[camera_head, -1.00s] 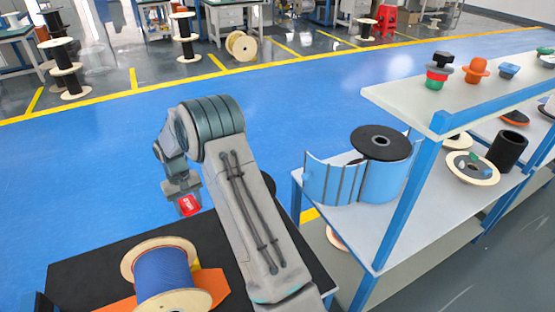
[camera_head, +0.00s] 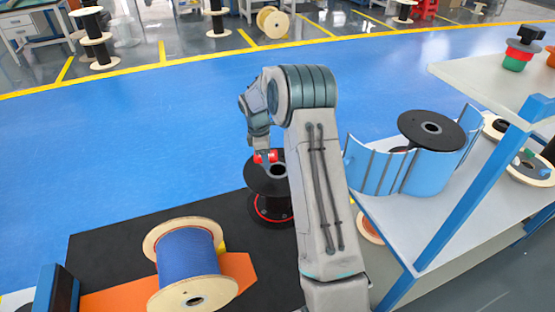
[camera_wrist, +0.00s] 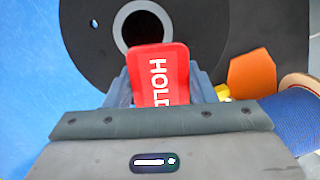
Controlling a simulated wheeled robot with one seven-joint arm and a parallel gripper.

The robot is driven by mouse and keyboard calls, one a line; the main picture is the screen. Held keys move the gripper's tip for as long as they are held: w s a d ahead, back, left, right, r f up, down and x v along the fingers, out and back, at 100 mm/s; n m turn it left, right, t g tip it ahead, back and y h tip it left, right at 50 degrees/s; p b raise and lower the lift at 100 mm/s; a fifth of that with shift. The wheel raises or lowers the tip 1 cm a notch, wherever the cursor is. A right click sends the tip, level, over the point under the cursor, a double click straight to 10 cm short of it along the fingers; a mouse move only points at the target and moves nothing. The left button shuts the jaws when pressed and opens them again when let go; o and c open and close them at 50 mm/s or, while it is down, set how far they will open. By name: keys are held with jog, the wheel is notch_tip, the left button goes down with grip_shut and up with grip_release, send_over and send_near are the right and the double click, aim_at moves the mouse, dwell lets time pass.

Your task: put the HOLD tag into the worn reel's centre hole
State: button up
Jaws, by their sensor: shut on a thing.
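The red HOLD tag (camera_wrist: 158,76) is held between the fingers of my gripper (camera_wrist: 165,88), its white lettering facing the wrist camera. In the head view the tag (camera_head: 265,156) shows at the end of my gripper (camera_head: 262,148), by the upper flange of a black reel (camera_head: 262,187). That reel stands upright on the black surface, partly hidden by my arm. I take it as the worn reel. In the wrist view its black flange (camera_wrist: 85,45) lies beyond the tag, and the centre hole (camera_wrist: 143,28) is just past the tag's far edge. The tag's height above the flange is unclear.
Blue floor is clear at left.

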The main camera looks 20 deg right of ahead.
aim_at(274, 152)
jog(key=d+n, duration=0.1)
jog(key=d+n+b, duration=0.1)
jog(key=n, duration=0.1)
jog(key=d+f+n, duration=0.1)
jog(key=n, duration=0.1)
jog(key=shift+w+d+t+b, duration=0.1)
jog(key=shift+w+t+b, duration=0.2)
jog(key=shift+t+b, duration=0.1)
jog(key=f+n+b, duration=0.1)
jog(key=f+b, duration=0.1)
jog(key=d+f+n+b, duration=0.1)
jog(key=f+b, duration=0.1)
jog(key=f, duration=0.1)
jog(key=shift+w+d+f+b, duration=0.1)
jog(key=shift+w+f+b, duration=0.05)
jog(key=shift+b, duration=0.25)
jog(key=shift+s+f, duration=0.2)
jog(key=shift+f, duration=0.15)
jog(key=shift+s+f, duration=0.1)
jog(key=shift+f, duration=0.05)
jog(key=shift+d, duration=0.3)
dwell(0.8)
jog(key=shift+d+r+p, duration=0.15)
jog(key=shift+r+p, duration=0.6)
jog(key=shift+p, duration=0.3)
jog(key=shift+w+a+r, duration=0.2)
jog(key=shift+w+a, duration=0.1)
